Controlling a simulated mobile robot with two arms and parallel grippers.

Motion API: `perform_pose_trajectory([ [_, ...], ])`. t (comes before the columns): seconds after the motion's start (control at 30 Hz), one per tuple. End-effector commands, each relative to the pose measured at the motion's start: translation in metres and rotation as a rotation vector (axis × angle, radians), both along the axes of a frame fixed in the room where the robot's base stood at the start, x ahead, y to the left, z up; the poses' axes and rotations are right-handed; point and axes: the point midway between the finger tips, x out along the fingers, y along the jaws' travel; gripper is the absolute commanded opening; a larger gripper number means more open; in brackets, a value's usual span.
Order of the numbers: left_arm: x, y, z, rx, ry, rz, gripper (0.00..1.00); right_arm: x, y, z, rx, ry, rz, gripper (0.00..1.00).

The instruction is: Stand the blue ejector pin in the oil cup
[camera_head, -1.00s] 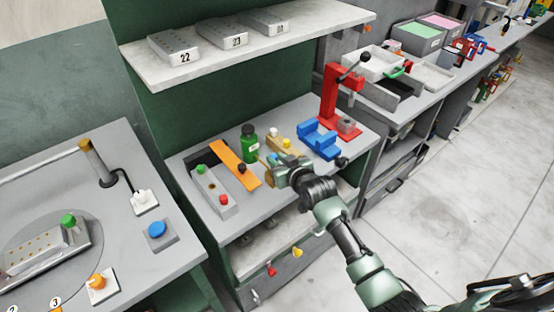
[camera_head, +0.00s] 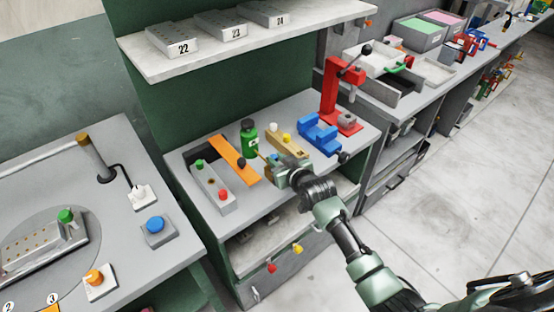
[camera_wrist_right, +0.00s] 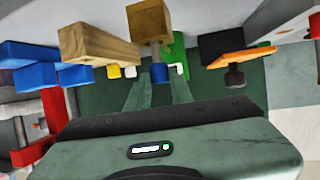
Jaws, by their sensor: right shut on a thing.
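My right gripper (camera_head: 277,171) is shut on a slim pin and holds it above the front of the bench. In the right wrist view a blue part of this pin (camera_wrist_right: 158,73) sits between the fingertips, and a grey and tan length runs up from it. In the head view only a tan end (camera_head: 264,157) shows; the blue part is hidden. My left gripper is not in view.
A wooden block (camera_head: 291,146) with yellow and white pegs stands behind the gripper. A blue vise (camera_head: 320,136) and red press (camera_head: 331,88) are to the right. An orange strip (camera_head: 234,159) and grey fixture (camera_head: 212,187) are to the left. A shelf (camera_head: 250,39) hangs above.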

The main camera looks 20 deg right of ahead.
Motion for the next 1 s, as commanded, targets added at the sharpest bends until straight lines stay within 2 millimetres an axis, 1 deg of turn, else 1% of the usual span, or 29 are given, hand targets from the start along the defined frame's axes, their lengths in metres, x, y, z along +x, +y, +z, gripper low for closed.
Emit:
perform_pose_trajectory([
  [0.73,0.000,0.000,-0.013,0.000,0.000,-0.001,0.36,0.000,0.000,-0.020,0.000,0.001,0.000,0.00],
  [0.77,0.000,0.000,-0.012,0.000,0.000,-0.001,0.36,0.000,0.000,-0.019,0.000,0.000,0.000,0.30],
  [0.8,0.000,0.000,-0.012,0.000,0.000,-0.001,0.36,0.000,0.000,-0.018,0.000,0.000,0.000,0.41],
  [0.83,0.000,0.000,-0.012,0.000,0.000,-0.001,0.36,0.000,0.000,-0.018,0.000,0.000,0.000,0.47],
  [1.0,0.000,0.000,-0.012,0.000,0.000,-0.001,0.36,0.000,0.000,-0.018,0.000,0.001,0.000,0.47],
])
